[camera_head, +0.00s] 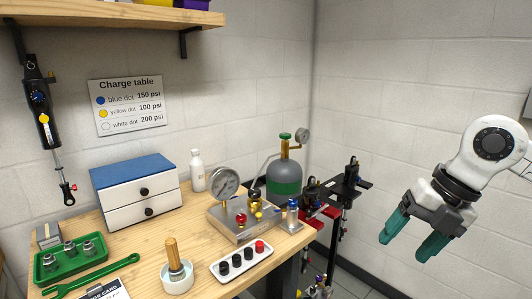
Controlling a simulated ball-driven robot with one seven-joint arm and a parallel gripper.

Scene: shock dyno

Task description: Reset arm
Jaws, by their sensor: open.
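My arm shows at the right, in front of the white block wall. My gripper (408,250) hangs from it with two teal fingers pointing down and to the left. The fingers are apart and nothing shows between them. The gripper is to the right of the workbench (146,240), clear of it and of everything on it.
A dark stand (347,184) with red parts is between bench and gripper. A shelf (110,14) overhangs top left.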

